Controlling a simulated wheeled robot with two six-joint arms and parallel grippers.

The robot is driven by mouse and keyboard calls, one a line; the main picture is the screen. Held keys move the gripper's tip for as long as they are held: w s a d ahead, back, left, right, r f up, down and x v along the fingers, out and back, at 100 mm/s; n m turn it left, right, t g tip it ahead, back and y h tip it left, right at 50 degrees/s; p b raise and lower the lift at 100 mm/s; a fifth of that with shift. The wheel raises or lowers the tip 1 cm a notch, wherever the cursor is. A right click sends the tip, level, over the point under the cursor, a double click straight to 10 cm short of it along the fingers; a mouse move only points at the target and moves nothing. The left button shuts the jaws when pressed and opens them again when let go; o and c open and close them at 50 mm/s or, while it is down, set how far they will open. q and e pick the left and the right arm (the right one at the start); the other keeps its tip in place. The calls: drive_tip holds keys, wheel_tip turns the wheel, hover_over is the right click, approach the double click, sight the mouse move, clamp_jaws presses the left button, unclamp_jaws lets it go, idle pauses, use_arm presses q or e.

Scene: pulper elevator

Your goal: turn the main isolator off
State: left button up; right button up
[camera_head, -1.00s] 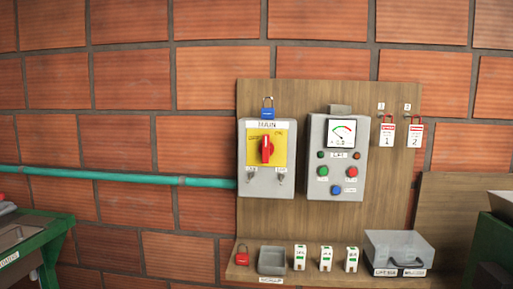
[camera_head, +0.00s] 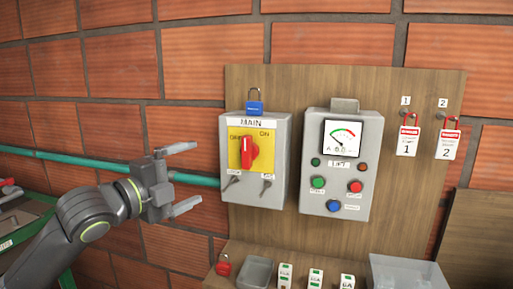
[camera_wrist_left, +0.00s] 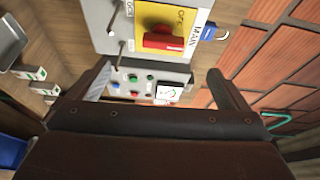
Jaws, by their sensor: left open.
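The main isolator is a grey box (camera_head: 282,187) labelled MAIN on a wooden board, with a yellow plate marked OFF and ON. Its red rotary handle (camera_head: 250,153) stands roughly upright on the plate. A blue padlock (camera_head: 255,106) sits on top of the box. My left gripper (camera_head: 188,178) is open and empty, to the left of the box and apart from it. In the left wrist view the red handle (camera_wrist_left: 163,42) shows beyond the open fingers (camera_wrist_left: 160,82). My right gripper is not in view.
A grey control box (camera_head: 341,165) with a meter and coloured buttons is right of the isolator. Two red padlocks with tags (camera_head: 407,140) hang further right. A shelf below holds a red padlock (camera_head: 223,265), a grey tray (camera_head: 256,272) and small white blocks. A green pipe (camera_head: 110,163) runs along the brick wall.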

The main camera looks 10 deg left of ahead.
sight(243, 153)
use_arm(q)
drive_tip(key=shift+m, duration=0.3)
drive_tip(key=p+x, duration=0.2)
drive_tip(key=x, duration=0.3)
drive_tip(key=d+p+x, duration=0.1)
drive_tip(key=p+x, duration=0.1)
drive_tip(key=x, duration=0.3)
drive_tip(key=r+p+x, duration=0.1)
drive_tip(key=p+x, duration=0.1)
drive_tip(key=x, duration=0.4)
drive_tip(key=shift+s+d, duration=0.2)
drive_tip(key=shift+s, duration=0.15)
drive_tip(key=shift+w+d, duration=0.2)
drive_tip(key=shift+w, duration=0.3)
drive_tip(key=shift+c, duration=0.5)
drive_tip(key=c, duration=0.9)
